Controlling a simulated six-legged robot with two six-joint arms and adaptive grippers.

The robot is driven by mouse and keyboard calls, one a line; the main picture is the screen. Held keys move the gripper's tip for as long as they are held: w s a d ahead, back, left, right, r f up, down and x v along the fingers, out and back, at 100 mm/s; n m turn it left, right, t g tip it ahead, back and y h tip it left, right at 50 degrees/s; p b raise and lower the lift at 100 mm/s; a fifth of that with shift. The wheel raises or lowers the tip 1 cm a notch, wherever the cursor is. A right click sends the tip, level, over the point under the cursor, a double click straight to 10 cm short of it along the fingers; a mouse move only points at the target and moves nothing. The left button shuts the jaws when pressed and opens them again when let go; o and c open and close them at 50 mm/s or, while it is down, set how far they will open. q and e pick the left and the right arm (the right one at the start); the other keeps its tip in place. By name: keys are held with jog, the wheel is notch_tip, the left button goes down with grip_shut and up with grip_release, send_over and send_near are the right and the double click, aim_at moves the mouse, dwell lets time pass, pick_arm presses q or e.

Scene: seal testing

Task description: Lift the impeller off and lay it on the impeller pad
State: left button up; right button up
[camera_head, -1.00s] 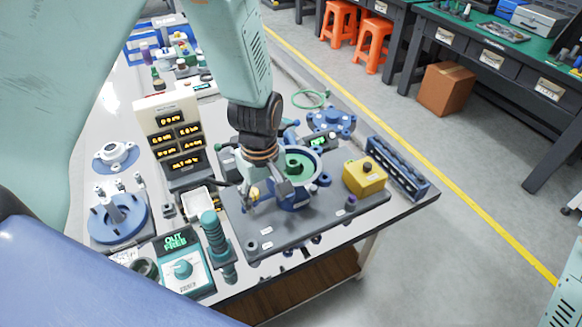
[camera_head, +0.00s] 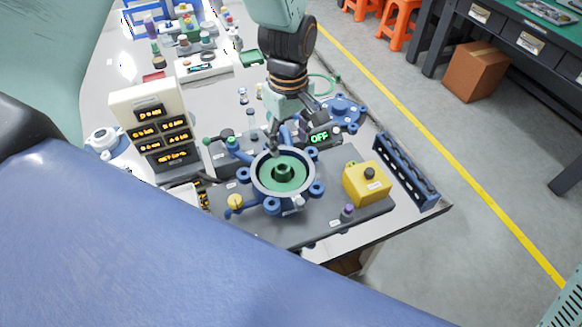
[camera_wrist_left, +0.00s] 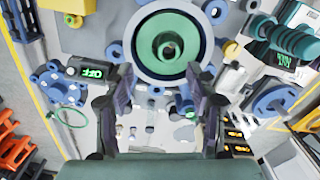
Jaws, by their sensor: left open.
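The impeller (camera_head: 284,171) is a green disc with a dark raised hub, seated inside a pale round housing (camera_head: 257,185) with blue lugs. It also shows in the left wrist view (camera_wrist_left: 187,42), ahead of the fingers. My left gripper (camera_head: 296,137) is over the far edge of the housing, pointing down. In the left wrist view its two fingers (camera_wrist_left: 158,82) are spread apart with nothing between them; the impeller's hub lies beyond them. I cannot tell which surface is the impeller pad. My right gripper is not in view.
A yellow box (camera_head: 367,184) with a black knob stands right of the housing. A blue rack (camera_head: 405,172) lines the table's right edge. A display block (camera_head: 155,127) stands to the left. A blue flanged part (camera_head: 342,110) and an OFF display (camera_head: 319,138) sit behind.

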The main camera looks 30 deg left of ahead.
aim_at(281, 164)
pick_arm(q)
jog(key=f, duration=0.5)
jog(key=s+a+f, duration=0.1)
jog(key=f, duration=0.1)
jog(key=shift+s+f, duration=0.1)
jog(key=shift+f, duration=0.1)
jog(key=shift+a+f, duration=0.25)
jog(key=shift+a, duration=0.15)
jog(key=shift+d, duration=0.45)
jog(key=c, duration=0.4)
jog(key=shift+a, duration=0.3)
jog(key=c, duration=0.4)
grip_shut()
